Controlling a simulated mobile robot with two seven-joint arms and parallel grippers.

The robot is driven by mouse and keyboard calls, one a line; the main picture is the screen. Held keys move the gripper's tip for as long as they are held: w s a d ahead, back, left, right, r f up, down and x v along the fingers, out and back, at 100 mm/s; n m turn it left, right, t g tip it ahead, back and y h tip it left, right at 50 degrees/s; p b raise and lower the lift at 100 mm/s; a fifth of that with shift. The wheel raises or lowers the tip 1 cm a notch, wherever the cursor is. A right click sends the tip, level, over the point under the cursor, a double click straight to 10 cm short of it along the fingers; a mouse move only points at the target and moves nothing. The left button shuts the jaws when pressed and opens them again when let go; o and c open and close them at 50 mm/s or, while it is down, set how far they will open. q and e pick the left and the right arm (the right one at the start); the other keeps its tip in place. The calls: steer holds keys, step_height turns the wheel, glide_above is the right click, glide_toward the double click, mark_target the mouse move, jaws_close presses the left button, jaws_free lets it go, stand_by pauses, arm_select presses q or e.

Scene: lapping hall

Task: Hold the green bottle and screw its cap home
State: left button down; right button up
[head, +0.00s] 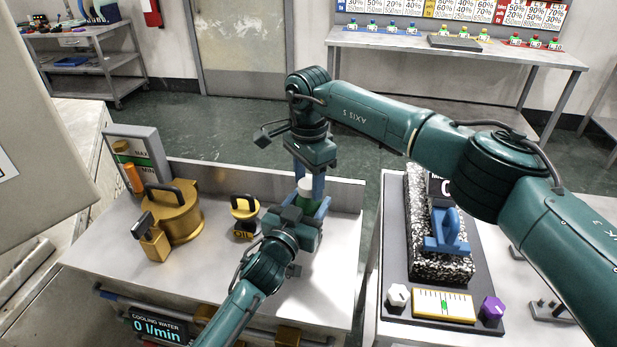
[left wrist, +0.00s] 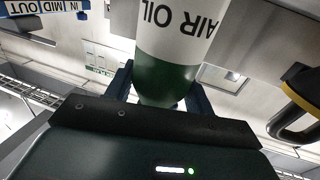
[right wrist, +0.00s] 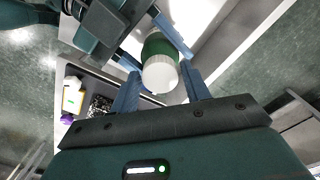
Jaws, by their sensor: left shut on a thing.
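The green bottle (head: 309,206) stands on the left bench, partly hidden by my left gripper. In the left wrist view the bottle (left wrist: 165,75) shows a white label reading "AIR OIL", between the blue fingers. My left gripper (head: 309,218) is shut on the bottle's body. The white cap (head: 305,187) is at the top of the bottle. In the right wrist view the cap (right wrist: 160,77) shows between the spread blue fingers. My right gripper (head: 309,185) is open above the bottle, fingers on either side of the cap. I cannot tell how far the cap is screwed down.
A second bench to the right carries a dark speckled block (head: 424,225) with a blue handle (head: 447,232). A gap separates the benches.

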steer(key=c, duration=0.8)
steer(key=m, duration=0.5)
steer(key=shift+m, duration=0.4)
steer(key=m, duration=1)
steer(key=shift+m, duration=0.4)
steer(key=m, duration=0.7)
steer(key=shift+m, duration=0.4)
steer(key=o, duration=1.1)
